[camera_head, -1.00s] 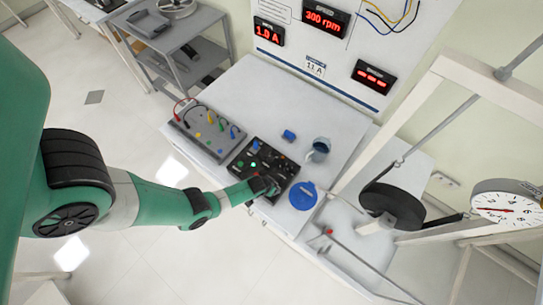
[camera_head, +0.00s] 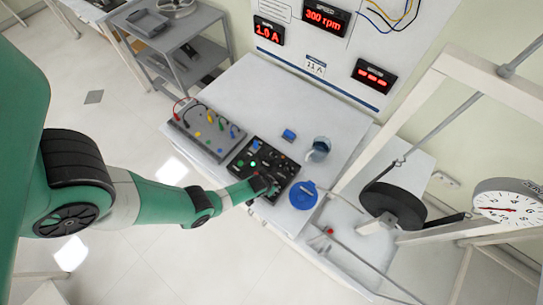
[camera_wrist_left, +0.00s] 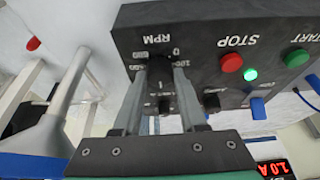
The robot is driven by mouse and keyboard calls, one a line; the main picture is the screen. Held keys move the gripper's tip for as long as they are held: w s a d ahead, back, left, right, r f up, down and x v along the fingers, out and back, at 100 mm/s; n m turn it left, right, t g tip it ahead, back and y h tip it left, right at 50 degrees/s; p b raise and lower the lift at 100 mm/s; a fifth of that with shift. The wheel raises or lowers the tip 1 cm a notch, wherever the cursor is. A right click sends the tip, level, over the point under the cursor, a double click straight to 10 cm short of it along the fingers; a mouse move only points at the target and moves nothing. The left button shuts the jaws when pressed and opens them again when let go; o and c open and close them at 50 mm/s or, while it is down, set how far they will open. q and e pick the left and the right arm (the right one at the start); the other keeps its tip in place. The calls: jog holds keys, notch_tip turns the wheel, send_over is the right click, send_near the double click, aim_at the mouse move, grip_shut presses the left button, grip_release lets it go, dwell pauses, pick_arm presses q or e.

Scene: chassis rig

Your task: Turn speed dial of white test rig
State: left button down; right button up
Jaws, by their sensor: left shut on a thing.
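The black control box (camera_head: 262,168) stands on the white bench of the test rig. In the left wrist view the box face (camera_wrist_left: 215,70) carries RPM, STOP and START labels, upside down. The black speed dial (camera_wrist_left: 160,78) sits under the RPM scale. My left gripper (camera_head: 266,184) is at the front right part of the box. In the left wrist view its two grey fingers (camera_wrist_left: 160,90) stand on either side of the dial and are shut on it. The dial's pointer mark is not clear. The red STOP button (camera_wrist_left: 231,62) and green START button (camera_wrist_left: 296,58) are beside it. My right gripper is not in view.
A grey box with coloured plugs (camera_head: 207,130) stands left of the control box. A blue disc (camera_head: 303,196) and a grey-blue cup (camera_head: 319,149) stand to the right. Wall displays read 1.0 A (camera_head: 269,31) and 300 rpm (camera_head: 325,15). A white frame (camera_head: 390,125) borders the right.

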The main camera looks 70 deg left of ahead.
pick_arm(q)
jog(key=shift+a+m+h, duration=0.1)
jog(key=shift+m+h, duration=0.3)
jog(key=shift+m, duration=0.6)
jog(key=shift+m+t+h, duration=0.3)
jog(key=shift+m+t, duration=0.1)
jog(key=shift+m, duration=0.4)
jog(key=m+h+b, duration=0.1)
jog(key=m, duration=0.2)
jog(key=shift+a+f+b, duration=0.1)
jog(key=shift+f+b, duration=0.05)
jog(key=shift+b, duration=0.2)
jog(key=shift+m+h+b, duration=0.5)
jog(key=shift+m+b, duration=0.05)
jog(key=shift+m, duration=0.55)
jog(key=shift+s, duration=0.1)
jog(key=shift+c, duration=2.3)
grip_release()
